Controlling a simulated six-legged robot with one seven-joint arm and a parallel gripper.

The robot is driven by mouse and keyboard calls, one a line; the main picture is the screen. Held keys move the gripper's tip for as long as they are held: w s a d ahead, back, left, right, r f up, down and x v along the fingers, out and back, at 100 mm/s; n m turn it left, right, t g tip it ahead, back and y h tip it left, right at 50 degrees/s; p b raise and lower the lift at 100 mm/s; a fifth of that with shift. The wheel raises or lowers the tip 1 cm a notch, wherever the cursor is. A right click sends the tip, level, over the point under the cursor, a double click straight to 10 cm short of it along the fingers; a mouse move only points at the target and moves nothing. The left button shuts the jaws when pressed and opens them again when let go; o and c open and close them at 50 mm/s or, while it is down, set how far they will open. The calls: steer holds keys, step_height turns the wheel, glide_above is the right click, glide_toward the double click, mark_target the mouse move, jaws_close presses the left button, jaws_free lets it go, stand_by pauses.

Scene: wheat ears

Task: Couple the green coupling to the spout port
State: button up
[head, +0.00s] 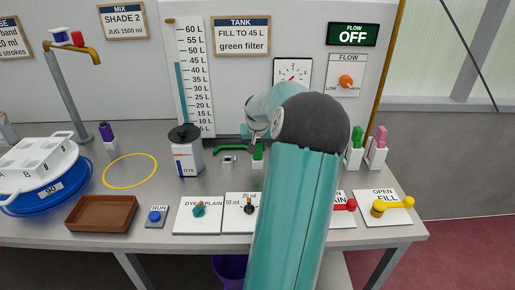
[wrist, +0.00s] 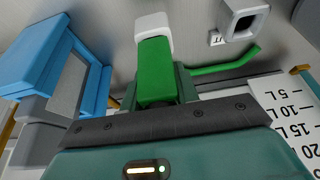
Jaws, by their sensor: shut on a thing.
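The green coupling (wrist: 155,72) is a green block with a white end (wrist: 152,28). In the wrist view it sits between the dark jaws of my gripper (wrist: 158,95), which is shut on it. In the head view the coupling (head: 258,153) shows just left of my arm, above the worktop, and my arm hides part of it and most of the gripper. A grey square socket (wrist: 243,18), which looks like the spout port, lies to the upper right of the coupling in the wrist view, apart from it. A small grey fitting (head: 228,161) stands left of the coupling in the head view.
A green curved pipe (wrist: 228,66) runs close beside the coupling. A blue frame (wrist: 50,65) stands at left in the wrist view. The dye container (head: 186,152) is left of the fitting. Green-topped (head: 355,147) and pink-topped (head: 376,147) pieces stand right of my arm.

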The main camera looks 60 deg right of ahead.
steer(key=shift+r, duration=0.55)
steer(key=s+a+r, duration=0.3)
steer(key=a+r, duration=0.8)
steer(key=a, duration=0.2)
steer(key=shift+a+r, duration=0.2)
steer(key=shift+a, duration=0.2)
steer(key=shift+w+d, duration=0.1)
